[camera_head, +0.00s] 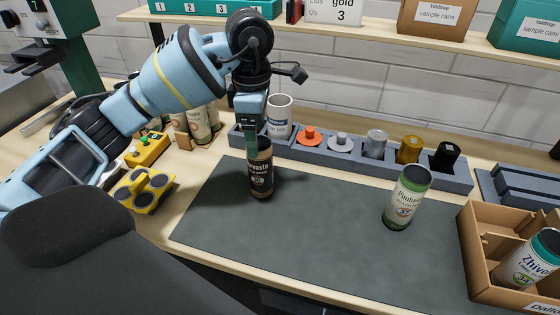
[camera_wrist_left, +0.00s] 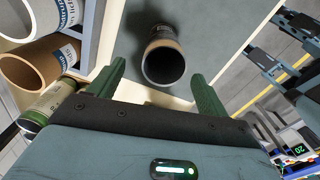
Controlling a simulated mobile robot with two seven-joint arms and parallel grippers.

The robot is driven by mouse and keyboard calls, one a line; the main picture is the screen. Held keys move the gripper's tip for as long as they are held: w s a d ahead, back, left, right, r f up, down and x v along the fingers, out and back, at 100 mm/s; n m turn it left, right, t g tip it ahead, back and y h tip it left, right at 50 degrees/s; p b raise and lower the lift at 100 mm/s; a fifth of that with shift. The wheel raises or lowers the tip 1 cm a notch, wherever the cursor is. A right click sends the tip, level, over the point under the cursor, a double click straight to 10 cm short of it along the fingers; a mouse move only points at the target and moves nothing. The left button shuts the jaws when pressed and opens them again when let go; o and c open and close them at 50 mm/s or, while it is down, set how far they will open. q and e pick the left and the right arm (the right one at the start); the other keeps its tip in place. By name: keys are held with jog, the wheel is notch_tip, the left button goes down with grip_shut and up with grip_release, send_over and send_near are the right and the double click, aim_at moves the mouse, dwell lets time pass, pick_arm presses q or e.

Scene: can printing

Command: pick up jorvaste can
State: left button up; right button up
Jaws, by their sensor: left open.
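The jorvaste can (camera_head: 261,178) is a dark can with a brown rim and pale lettering. It stands upright on the left part of the dark mat (camera_head: 310,215). My left gripper (camera_head: 256,143) reaches down from above, just over and partly in front of the can's top. In the left wrist view the gripper (camera_wrist_left: 158,72) is open, and the can's round open end (camera_wrist_left: 164,66) shows between and beyond its two green fingers. I cannot tell whether the fingers touch the can. My right gripper is not in view.
A green and white Pimba can (camera_head: 407,198) stands on the mat's right side. A grey rack (camera_head: 350,165) with a white can (camera_head: 280,116) and several coloured pieces lies behind. A cardboard box (camera_head: 478,262) is at right. Yellow holders (camera_head: 143,190) lie left.

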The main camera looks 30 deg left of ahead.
aim_at(260, 159)
pick_arm(q)
jog(key=shift+w+d, duration=0.1)
jog(key=shift+w, duration=0.1)
jog(key=shift+s, duration=0.1)
jog(key=shift+f, duration=0.35)
jog(key=shift+s+d+f, duration=0.1)
jog(key=shift+f, duration=1.65)
jog(key=shift+s+d+f, duration=0.1)
jog(key=shift+f, duration=1.65)
jog(key=c, duration=1)
jog(key=shift+c, duration=0.2)
